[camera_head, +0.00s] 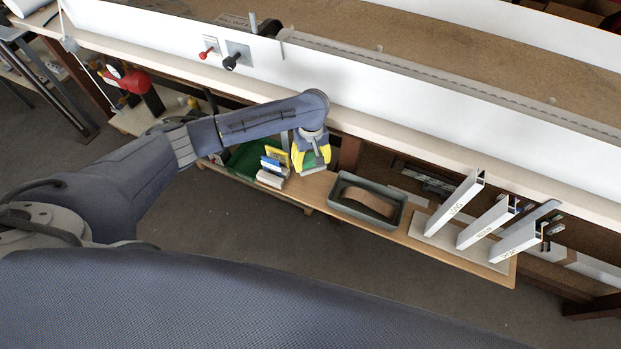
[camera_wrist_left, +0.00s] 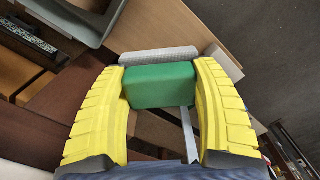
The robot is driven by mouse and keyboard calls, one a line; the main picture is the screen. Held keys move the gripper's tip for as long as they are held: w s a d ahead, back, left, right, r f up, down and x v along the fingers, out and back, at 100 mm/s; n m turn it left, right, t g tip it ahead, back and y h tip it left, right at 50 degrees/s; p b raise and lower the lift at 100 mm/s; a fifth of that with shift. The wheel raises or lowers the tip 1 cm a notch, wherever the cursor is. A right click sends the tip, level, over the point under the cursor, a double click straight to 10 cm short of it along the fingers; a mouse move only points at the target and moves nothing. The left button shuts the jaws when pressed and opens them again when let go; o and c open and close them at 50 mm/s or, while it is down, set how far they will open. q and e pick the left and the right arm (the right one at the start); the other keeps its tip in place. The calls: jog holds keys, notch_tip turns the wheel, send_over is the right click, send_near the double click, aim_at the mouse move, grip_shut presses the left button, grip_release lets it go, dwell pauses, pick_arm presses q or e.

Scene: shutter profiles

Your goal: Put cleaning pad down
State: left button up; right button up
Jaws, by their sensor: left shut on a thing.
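My left gripper (camera_head: 312,154) is at the end of the arm that comes in from the left, above the wooden shelf board (camera_head: 402,232). In the left wrist view its yellow fingers (camera_wrist_left: 160,95) are shut on the cleaning pad (camera_wrist_left: 160,84), a green block with a grey layer along its far side. In the head view the pad (camera_head: 313,168) shows only as a small pale and green edge below the fingers. It appears held above the board; the exact gap cannot be told. My right gripper is not in view.
A grey tray (camera_head: 341,206) with a brown item inside stands right of the gripper. Blue, white and yellow blocks (camera_head: 270,179) and a green bin (camera_head: 246,161) are to the left. The white bench edge (camera_head: 400,140) runs behind.

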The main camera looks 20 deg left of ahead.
aim_at(311, 184)
pick_arm(q)
jog(key=shift+f, duration=5.55)
jog(key=shift+f, duration=0.15)
jog(key=o, duration=1.1)
notch_tip(311, 184, up, 12)
jog(key=shift+r, duration=0.15)
